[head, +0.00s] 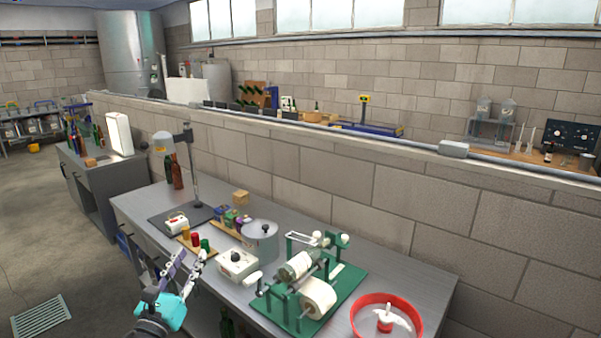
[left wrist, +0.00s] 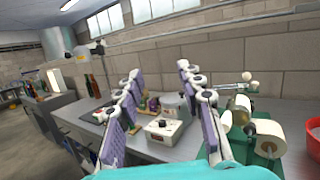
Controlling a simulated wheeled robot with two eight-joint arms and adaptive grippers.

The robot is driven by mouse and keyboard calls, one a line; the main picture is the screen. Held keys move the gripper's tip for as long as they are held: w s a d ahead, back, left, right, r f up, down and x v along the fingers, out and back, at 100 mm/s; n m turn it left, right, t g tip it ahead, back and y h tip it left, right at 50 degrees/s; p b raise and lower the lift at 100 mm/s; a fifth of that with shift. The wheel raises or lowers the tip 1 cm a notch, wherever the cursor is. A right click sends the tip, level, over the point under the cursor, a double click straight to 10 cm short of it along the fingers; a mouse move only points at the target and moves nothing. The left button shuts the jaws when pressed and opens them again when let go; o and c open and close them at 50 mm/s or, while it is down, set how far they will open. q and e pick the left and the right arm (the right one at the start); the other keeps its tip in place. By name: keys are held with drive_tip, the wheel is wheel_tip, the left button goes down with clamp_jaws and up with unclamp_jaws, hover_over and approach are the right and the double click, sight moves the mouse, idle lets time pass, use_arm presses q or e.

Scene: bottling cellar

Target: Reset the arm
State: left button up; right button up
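My left gripper (head: 182,269) comes in from the lower left in the head view, in front of the near edge of the grey workbench (head: 141,205). Its two fingers with purple pads stand apart and nothing is between them. The left wrist view also shows the open fingers (left wrist: 153,108), with the bench and its devices beyond them. My right gripper is in neither view.
On the bench are a white control box (head: 238,264), a steel pot (head: 260,243), a green labelling machine (head: 318,310), a red round tray (head: 357,323) and a lamp stand (head: 194,170). A block wall (head: 330,190) runs behind. Open floor (head: 60,250) lies left.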

use_arm(q)
drive_tip(key=s+a+f+n+g+y, duration=0.1)
drive_tip(key=s+f+n+g+y, duration=0.25)
drive_tip(key=n, duration=0.95)
drive_tip(key=s+f+n+g+y, duration=0.3)
drive_tip(key=s+f+n+y, duration=0.15)
drive_tip(key=n, duration=0.85)
drive_tip(key=s+d+f+n+g+h, duration=0.2)
drive_tip(key=s+d+f+n+g, duration=0.1)
drive_tip(key=s+d+f+n, duration=0.2)
drive_tip(key=s+d+f+n+g+h, duration=0.3)
drive_tip(key=s+d+f+n+g, duration=0.1)
drive_tip(key=s, duration=0.5)
wheel_tip(320, 180, down, 3)
drive_tip(key=shift+s+d+r+n, duration=0.2)
drive_tip(key=shift+d+n, duration=0.3)
drive_tip(key=shift+n, duration=0.5)
